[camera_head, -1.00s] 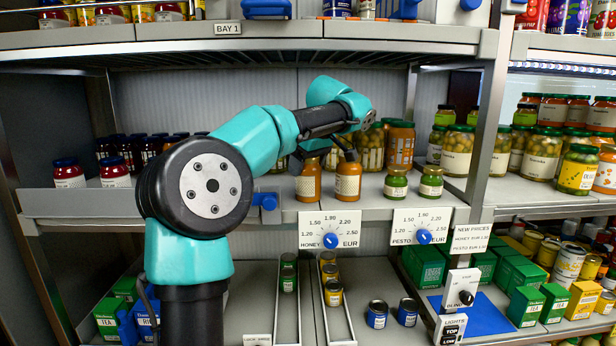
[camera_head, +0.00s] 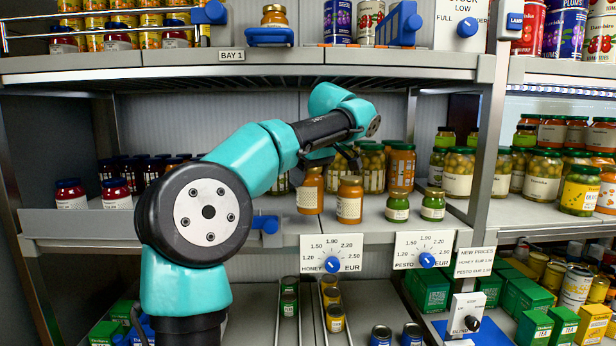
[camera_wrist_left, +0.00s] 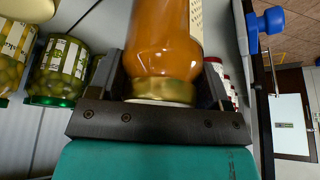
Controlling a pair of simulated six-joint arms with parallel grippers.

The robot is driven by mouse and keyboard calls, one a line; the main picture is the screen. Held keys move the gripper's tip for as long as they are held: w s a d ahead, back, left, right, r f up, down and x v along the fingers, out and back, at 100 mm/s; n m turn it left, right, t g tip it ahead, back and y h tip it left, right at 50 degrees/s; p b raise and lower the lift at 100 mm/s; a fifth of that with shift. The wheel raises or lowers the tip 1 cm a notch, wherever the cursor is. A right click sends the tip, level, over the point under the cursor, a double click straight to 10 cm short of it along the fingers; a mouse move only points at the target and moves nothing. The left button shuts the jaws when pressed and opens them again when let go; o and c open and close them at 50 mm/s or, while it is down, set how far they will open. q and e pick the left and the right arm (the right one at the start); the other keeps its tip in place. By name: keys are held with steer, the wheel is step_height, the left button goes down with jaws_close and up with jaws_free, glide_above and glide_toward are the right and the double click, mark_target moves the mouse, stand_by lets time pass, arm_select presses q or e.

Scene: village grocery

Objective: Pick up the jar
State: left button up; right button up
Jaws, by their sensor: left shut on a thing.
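My left gripper (camera_head: 333,157) is shut on an amber jar (camera_head: 310,192) with a pale label and gold lid, held from above by the lid end. The jar's base sits slightly higher than that of a similar amber jar (camera_head: 350,201) standing beside it on the shelf, so it appears just off the shelf. In the left wrist view the held jar (camera_wrist_left: 165,40) is between the two fingers, its gold lid toward the palm. In the head view its lid is largely hidden by the gripper. My right gripper is not in view.
Two green jars (camera_head: 397,207) stand to the right on the same middle shelf (camera_head: 375,228). Taller jars (camera_head: 401,167) stand behind. The upper shelf (camera_head: 300,64) runs above my arm. A honey price card (camera_head: 331,256) hangs at the shelf front.

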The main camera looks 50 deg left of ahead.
mark_target(307, 186)
arm_select(q)
steer(key=s+d+r, duration=0.1)
steer(key=s+d, duration=0.8)
steer(key=d, duration=0.1)
steer(key=shift+d+r, duration=0.2)
steer(key=shift+d, duration=0.1)
steer(key=w+a+f, duration=0.1)
steer(key=w+a, duration=0.2)
steer(key=a, duration=0.1)
steer(key=w+a+f, duration=0.2)
steer(key=w+a, duration=0.2)
steer(key=w+a+f, duration=0.1)
steer(key=w+a, duration=0.2)
steer(key=a, duration=0.1)
steer(key=shift+w+a+f, duration=0.15)
steer(key=n+g, duration=0.1)
steer(key=n, duration=0.1)
steer(key=n+g, duration=0.1)
steer(key=n, duration=0.2)
steer(key=shift+h, duration=0.3)
steer(key=shift+s+f, duration=0.2)
